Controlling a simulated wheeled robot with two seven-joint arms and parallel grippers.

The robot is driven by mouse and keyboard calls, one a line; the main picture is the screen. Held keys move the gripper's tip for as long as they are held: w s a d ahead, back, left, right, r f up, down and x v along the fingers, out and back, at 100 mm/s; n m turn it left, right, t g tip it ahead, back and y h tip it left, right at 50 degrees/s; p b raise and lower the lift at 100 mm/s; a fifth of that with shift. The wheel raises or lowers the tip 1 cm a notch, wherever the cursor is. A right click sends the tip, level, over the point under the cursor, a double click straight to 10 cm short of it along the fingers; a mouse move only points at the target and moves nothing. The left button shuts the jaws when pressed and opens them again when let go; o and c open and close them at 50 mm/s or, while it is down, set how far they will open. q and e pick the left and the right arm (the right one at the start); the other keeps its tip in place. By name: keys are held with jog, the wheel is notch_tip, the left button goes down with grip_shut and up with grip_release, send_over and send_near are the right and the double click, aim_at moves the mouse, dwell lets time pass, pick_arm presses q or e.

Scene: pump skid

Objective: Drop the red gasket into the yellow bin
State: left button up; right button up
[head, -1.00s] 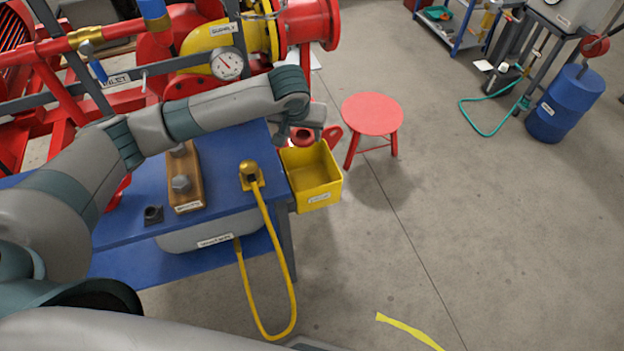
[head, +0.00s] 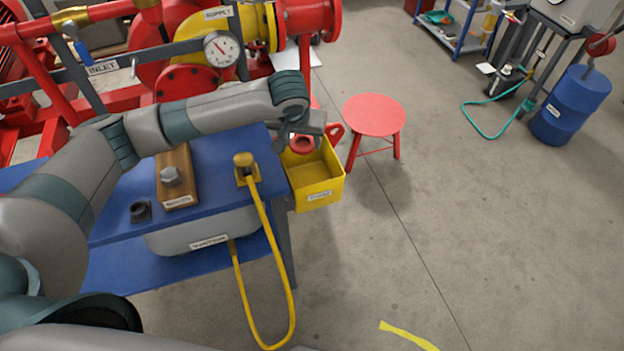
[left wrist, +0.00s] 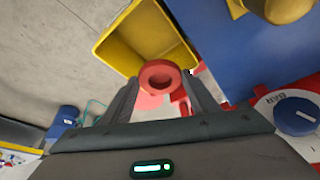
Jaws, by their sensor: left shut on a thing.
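The red gasket (head: 302,145) is a ring held in my left gripper (head: 304,137). In the left wrist view the gasket (left wrist: 160,76) shows between the two fingers of my left gripper (left wrist: 163,92), its hole facing the camera. The yellow bin (head: 336,186) hangs at the right edge of the blue bench. In the head view the gasket overlaps the bin's back-left rim; its height above the bin is hard to tell. In the left wrist view the yellow bin (left wrist: 152,28) is open, looks empty and lies just beyond the gasket. My right gripper is not in view.
The blue bench (head: 216,170) bears a wooden block (head: 178,182) with a bolt, a dark fitting (head: 140,211) and a yellow connector (head: 245,165) with a hanging hose. A red stool (head: 374,116) stands right of the bin.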

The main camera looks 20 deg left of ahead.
pick_arm(q)
jog(key=o, duration=0.9)
jog(key=shift+o, duration=1)
